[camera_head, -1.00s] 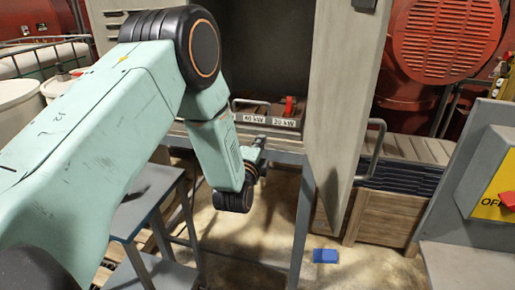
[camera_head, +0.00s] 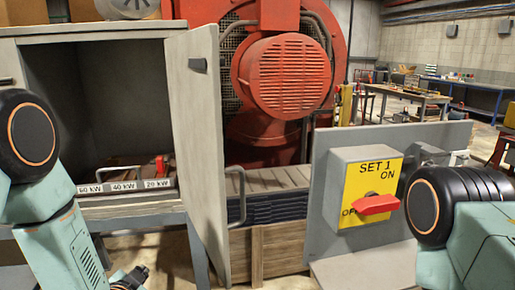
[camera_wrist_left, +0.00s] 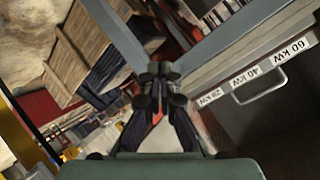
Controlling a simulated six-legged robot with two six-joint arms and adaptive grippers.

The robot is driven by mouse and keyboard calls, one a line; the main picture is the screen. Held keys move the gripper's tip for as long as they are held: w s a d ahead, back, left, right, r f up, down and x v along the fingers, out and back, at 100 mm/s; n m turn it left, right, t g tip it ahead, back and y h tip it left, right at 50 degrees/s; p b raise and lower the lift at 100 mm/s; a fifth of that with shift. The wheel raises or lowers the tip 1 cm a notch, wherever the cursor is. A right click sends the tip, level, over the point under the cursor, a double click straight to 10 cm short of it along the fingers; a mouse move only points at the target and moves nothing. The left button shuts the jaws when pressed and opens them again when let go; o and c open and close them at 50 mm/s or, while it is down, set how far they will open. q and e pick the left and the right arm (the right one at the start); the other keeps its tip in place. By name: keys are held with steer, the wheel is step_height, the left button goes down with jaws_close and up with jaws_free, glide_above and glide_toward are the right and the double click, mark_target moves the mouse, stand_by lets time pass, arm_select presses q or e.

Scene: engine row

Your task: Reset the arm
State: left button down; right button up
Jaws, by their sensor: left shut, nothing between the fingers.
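My left arm (camera_head: 60,235) comes in at the left of the head view. Its gripper (camera_head: 131,279) is low at the bottom edge, partly cut off, in front of the grey cabinet. In the left wrist view the gripper's dark fingertips (camera_wrist_left: 160,76) meet, shut with nothing between them. My right arm (camera_head: 465,225) shows at the right edge of the head view, in front of the switch panel. Its gripper is out of view.
The open cabinet (camera_head: 85,30) has its door (camera_head: 198,130) swung out, and a red lever (camera_head: 160,166) above kW labels. A switch box (camera_head: 352,172) with a red handle (camera_head: 375,204) stands at right. A wooden crate (camera_head: 272,250) lies between.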

arm_select(q)
steer(key=s+d+f+n+g+b, duration=0.2)
steer(key=s+f+g, duration=0.2)
steer(key=s+f, duration=0.4)
steer(key=s+d+f+n+g+h+b, duration=0.1)
steer(key=s+f, duration=0.7)
steer(key=s, duration=0.8)
steer(key=s+d+f+n+g+h+b, duration=0.1)
steer(key=s+d+f+n+g+b, duration=0.1)
steer(key=s+f+n+g+b, duration=0.2)
steer(key=s+f+g, duration=0.3)
steer(key=s+f, duration=0.1)
steer(key=s, duration=0.4)
steer(key=shift+s+d+g+b, duration=0.25)
steer(key=shift+d+g+b, duration=0.05)
steer(key=shift+d+b, duration=0.1)
